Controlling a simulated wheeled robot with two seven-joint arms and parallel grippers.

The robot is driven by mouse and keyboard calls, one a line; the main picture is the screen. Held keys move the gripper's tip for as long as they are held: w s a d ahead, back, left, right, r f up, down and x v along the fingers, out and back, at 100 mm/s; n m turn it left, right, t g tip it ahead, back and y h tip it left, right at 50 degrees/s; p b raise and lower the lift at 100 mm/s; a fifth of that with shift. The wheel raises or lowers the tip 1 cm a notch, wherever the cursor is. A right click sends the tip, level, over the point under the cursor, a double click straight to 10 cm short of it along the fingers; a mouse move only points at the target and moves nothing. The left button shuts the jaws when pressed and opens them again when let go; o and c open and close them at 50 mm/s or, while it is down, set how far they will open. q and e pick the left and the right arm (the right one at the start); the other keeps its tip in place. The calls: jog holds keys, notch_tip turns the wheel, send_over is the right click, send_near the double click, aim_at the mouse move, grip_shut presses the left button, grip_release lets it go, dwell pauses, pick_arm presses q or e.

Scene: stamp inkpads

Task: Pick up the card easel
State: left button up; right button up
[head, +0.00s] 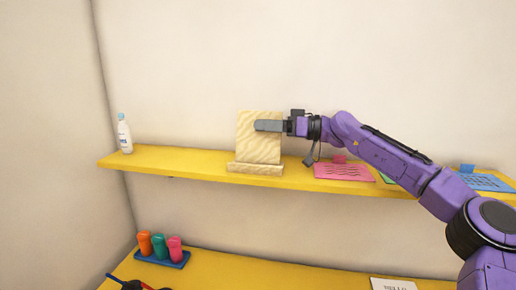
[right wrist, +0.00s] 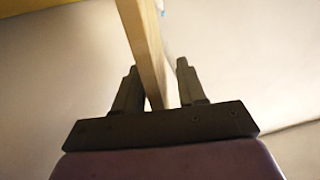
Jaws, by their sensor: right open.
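The card easel (head: 258,150) is a light wooden board with a ledge at its foot. It stands upright on the yellow shelf, near the shelf's middle in the head view. My right gripper (head: 262,126) is at the upper right part of the board and covers a little of it. In the right wrist view the easel (right wrist: 146,45) is seen edge-on and passes between the two fingers of my right gripper (right wrist: 157,88). The fingers are open, with a gap to the board on each side. My left gripper is not in view.
The yellow shelf (head: 200,168) also bears a white bottle (head: 124,135) at its left end and a pink card (head: 344,172) and a blue card (head: 485,181) to the right. On the lower yellow surface (head: 250,270) is a blue stand (head: 163,258) with orange, green and pink stamps.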

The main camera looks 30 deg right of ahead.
jog(key=shift+d, duration=0.1)
grip_shut()
